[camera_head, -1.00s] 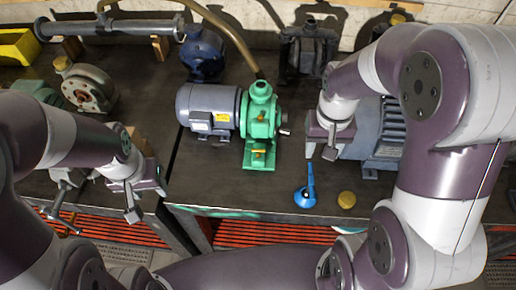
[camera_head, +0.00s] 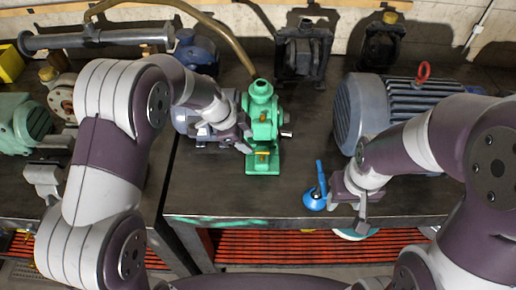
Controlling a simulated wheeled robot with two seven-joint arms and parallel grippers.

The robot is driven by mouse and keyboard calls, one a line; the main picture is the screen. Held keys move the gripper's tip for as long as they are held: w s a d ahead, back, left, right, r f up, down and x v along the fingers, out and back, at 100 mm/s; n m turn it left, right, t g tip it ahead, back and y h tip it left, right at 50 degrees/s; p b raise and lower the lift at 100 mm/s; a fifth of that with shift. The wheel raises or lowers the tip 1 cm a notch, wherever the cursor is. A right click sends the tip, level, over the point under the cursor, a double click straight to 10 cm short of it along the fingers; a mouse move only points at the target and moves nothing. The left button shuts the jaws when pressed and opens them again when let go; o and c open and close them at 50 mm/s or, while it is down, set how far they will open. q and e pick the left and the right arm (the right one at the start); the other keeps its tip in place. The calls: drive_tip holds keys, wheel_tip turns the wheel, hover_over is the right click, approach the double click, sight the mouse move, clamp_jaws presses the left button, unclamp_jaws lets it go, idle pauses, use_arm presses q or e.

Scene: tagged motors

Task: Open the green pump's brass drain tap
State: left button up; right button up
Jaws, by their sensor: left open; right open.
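The green pump (camera_head: 263,112) stands upright on the bench in the middle of the head view. A small brass tap (camera_head: 263,153) shows low on its front, above the green foot. Another brass-coloured part sits higher on its front. My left gripper (camera_head: 245,141) is open just left of the pump, close to the tap. I cannot tell whether it touches the pump. My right gripper (camera_head: 347,209) is open near the bench's front edge, right of the blue oil can (camera_head: 315,198). It appears empty.
A grey-blue motor (camera_head: 357,112) with a red lifting ring stands right of the pump. My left arm partly hides the pump's grey motor (camera_head: 183,121). Bench space in front of the pump is clear.

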sight(258, 152)
use_arm(q)
drive_tip(key=p+x, duration=0.1)
drive_tip(key=x, duration=0.7)
clamp_jaws()
